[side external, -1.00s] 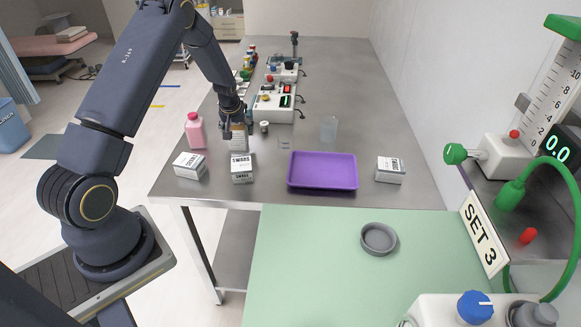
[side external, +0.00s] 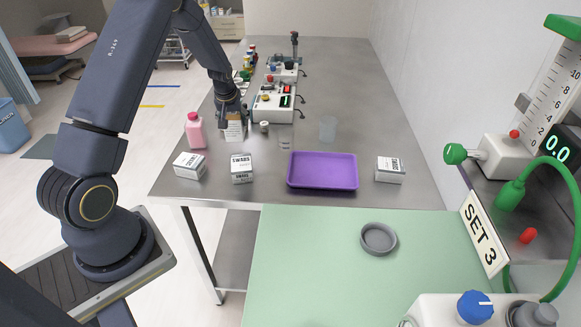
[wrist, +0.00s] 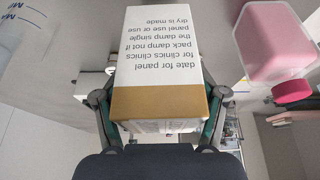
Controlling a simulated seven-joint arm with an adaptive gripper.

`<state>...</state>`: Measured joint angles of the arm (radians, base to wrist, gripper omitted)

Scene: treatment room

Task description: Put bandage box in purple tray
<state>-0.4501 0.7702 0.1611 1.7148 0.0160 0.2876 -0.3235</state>
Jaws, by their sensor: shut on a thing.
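My gripper (side external: 233,117) is shut on a white box with a tan band and printed text, which I take to be the bandage box (wrist: 160,50). In the side external view the box (side external: 235,131) hangs below the fingers, partly hidden by them. In the wrist view it fills the middle, with a finger on each side. The box appears to be raised a little, but its clearance from the table is hard to tell. The purple tray (side external: 322,186) lies empty on the steel table, to the right of and nearer the camera than my gripper.
A SWABS box (side external: 241,169) stands between my gripper and the tray's left side. Another white box (side external: 189,165) and a pink bottle (side external: 194,131) are to the left. A white box (side external: 390,170) is right of the tray. A clear cup (side external: 327,129) stands behind it.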

